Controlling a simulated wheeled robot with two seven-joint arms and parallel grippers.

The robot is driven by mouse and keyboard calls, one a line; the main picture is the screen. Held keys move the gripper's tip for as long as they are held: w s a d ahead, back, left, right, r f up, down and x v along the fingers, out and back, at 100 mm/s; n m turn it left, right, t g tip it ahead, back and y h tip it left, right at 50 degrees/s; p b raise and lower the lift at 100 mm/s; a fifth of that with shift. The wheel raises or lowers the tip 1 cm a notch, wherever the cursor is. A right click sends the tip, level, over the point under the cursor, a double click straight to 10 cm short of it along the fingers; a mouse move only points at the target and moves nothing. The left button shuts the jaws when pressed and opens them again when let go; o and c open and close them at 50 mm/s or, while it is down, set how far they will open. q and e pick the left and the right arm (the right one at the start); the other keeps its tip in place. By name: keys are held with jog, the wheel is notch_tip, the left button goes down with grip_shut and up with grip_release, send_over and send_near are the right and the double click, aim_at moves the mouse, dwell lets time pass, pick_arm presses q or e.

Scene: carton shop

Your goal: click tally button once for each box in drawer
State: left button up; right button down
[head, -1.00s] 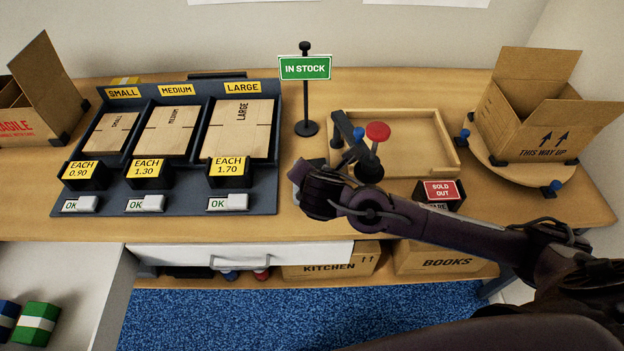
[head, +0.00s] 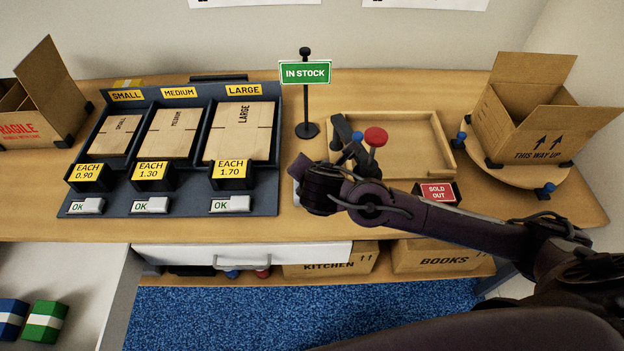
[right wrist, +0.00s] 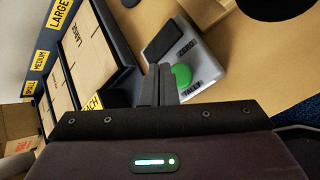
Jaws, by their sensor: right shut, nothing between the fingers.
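The tally counter shows in the right wrist view as a pale grey box with a dark display (right wrist: 163,40) and a round green button (right wrist: 182,75) marked TALLY. My right gripper (right wrist: 160,72) is shut and empty, its tips beside the green button in the picture; I cannot tell if they touch it. In the head view my right wrist hides most of the counter. A white drawer front (head: 180,256) with a handle sits under the counter top; its inside is not visible. A blue box (head: 11,318) and a green box (head: 45,322), both white-banded, lie at lower left. My left gripper is out of view.
A dark rack (head: 268,198) holds flat cartons and OK buttons. An IN STOCK sign (head: 305,72), a wooden tray (head: 440,150), a red-knobbed device (head: 376,137), a SOLD OUT sign (head: 438,192) and an open carton (head: 535,130) on a turntable stand around my right arm.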

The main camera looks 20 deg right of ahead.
notch_tip(320, 180, up, 4)
jog(key=p, duration=0.3)
jog(key=shift+r, duration=0.1)
dwell(0.6)
